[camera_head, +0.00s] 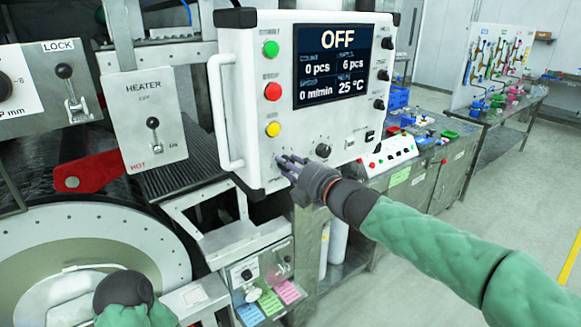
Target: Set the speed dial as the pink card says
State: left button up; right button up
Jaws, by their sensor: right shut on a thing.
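The white control panel (290,20) has a screen (334,65) reading OFF, 0 pcs, 6 pcs, 0 m/min and 25 °C. My right gripper (284,163) is at the panel's lower front, below the yellow button, shut on a small knob there that its fingers mostly hide. A black dial (323,150) sits just right of the fingers, apart from them. The dial labels are too small to read. The pink card (287,292) is low on a small box below the panel; its writing cannot be read. My left arm's dark end (123,290) is at the bottom left; its fingers do not show clearly.
Green (271,269), red (272,91) and yellow (273,129) buttons line the panel's left side. A white handle (217,115) stands out at its left edge. A heater box (145,118) and a red lever (85,175) are further left. Floor on the right is clear.

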jog(key=o, duration=1.2)
jog(key=shift+w+f, duration=0.1)
jog(key=shift+f, duration=0.05)
jog(key=shift+c, duration=0.2)
jog(key=shift+d, duration=0.1)
jog(key=v, duration=1.2)
